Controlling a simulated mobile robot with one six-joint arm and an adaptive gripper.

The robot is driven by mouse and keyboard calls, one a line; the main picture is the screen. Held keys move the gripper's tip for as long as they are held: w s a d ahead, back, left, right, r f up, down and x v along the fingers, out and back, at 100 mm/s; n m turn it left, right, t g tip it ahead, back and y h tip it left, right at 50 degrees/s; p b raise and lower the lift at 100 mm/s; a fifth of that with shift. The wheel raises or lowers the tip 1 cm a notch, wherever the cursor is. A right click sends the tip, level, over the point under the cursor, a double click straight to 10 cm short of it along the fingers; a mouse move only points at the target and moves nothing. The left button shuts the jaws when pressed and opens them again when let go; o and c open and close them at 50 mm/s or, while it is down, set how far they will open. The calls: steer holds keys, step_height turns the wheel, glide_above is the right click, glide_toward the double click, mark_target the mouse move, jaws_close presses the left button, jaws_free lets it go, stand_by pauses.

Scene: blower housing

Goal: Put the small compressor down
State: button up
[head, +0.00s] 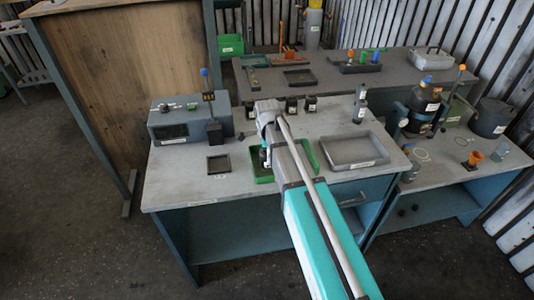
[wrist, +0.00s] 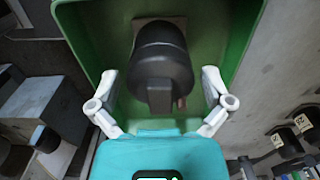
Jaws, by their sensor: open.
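The small compressor (wrist: 160,65), a black rounded body with a block on its near side, is in the green tray (wrist: 230,30) in the wrist view. A brown flat piece shows at its far end. My gripper (wrist: 159,76) is open, with one pale finger on each side of the compressor and a visible gap to both. The compressor appears to rest on the tray floor. In the head view my arm covers most of the green tray (head: 310,155), and I cannot make out the compressor there.
A grey tray (head: 352,150) lies to the right on the grey workbench (head: 190,185). A grey box unit (head: 180,120) and a small dark square tray (head: 218,164) are to the left. Several small black parts (head: 292,106) stand behind my arm. A dark bottle (head: 360,105) stands behind the grey tray.

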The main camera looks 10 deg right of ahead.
steer(key=shift+r, duration=0.2)
step_height(320, 180, up, 12)
steer(key=p, duration=1.2)
steer(key=shift+f, duration=0.1)
stand_by(0.7)
steer(key=s+d+n, duration=0.4)
steer(key=s+n, duration=0.4)
steer(key=s+d+n, duration=0.5)
steer(key=s+n, duration=0.4)
steer(key=shift+s, duration=0.2)
steer(key=shift+d, duration=0.1)
